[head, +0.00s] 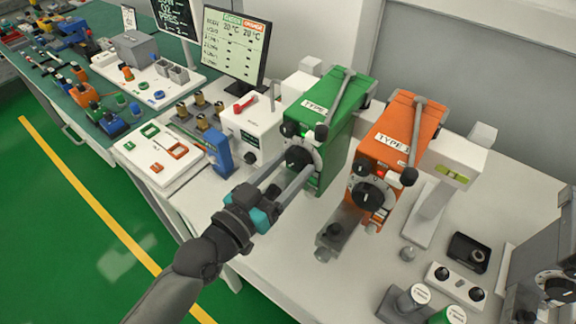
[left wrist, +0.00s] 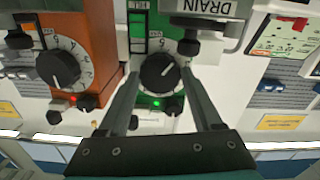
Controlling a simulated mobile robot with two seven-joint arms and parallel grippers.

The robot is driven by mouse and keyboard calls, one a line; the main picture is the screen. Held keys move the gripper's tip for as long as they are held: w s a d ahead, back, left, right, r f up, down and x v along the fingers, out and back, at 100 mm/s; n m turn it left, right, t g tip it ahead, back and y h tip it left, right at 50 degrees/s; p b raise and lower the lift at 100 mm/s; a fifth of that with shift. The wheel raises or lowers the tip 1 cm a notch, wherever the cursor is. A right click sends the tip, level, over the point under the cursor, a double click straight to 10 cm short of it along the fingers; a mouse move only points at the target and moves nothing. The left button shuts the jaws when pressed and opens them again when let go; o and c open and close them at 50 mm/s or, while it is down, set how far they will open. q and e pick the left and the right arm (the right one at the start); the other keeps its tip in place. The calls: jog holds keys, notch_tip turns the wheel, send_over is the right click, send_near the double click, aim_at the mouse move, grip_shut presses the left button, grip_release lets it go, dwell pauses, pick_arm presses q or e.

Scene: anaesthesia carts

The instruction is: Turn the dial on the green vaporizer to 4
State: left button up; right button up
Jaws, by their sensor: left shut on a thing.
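The green vaporizer (head: 326,120) stands on the white worktop, marked TYPE on top. Its black dial (head: 298,157) is on the front face and also shows in the left wrist view (left wrist: 159,72), with a white pointer mark toward the upper right. Numbers ring the dial, but I cannot read the setting surely. My left gripper (head: 297,176) reaches to the front of the green vaporizer. In the left wrist view its fingers (left wrist: 160,80) lie on either side of the dial, shut on it. My right gripper is not in view.
An orange vaporizer (head: 398,135) with its own black dial (head: 368,195) stands close to the right. A white unit with a red handle (head: 246,104) and a blue device (head: 219,152) stand to the left. A monitor (head: 234,45) is behind. The worktop's front is fairly clear.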

pick_arm(q)
jog(key=o, duration=1.4)
jog(key=shift+b+v, duration=0.5)
jog(key=shift+v, duration=7.1)
jog(key=shift+r, duration=0.1)
